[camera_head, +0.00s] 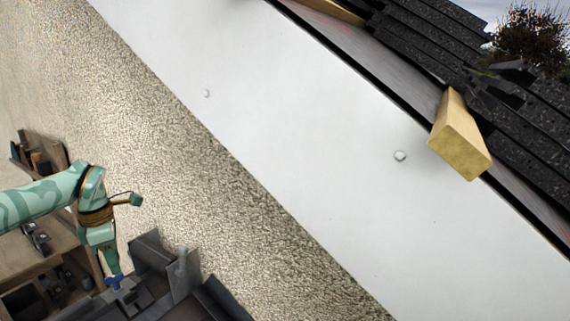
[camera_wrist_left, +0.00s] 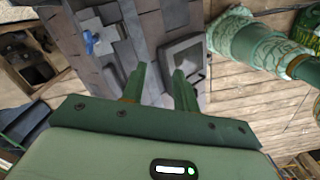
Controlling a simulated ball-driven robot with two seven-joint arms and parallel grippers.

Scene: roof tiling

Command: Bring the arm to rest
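My left arm, pale green, enters the head view from the left. Its left gripper (camera_head: 111,264) points down above a grey bench-like surface. In the left wrist view the two green fingers of this gripper (camera_wrist_left: 161,82) stand apart with nothing between them, so it is open and empty. My right gripper shows in neither view.
A small blue item (camera_wrist_left: 90,42) lies on the grey surface (camera_wrist_left: 165,22), clear of the fingers. A wooden shelf (camera_head: 40,150) with tools is at the left. A pale wall (camera_head: 300,130), a wooden beam end (camera_head: 461,140) and dark roof tiles (camera_head: 410,50) are far off.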

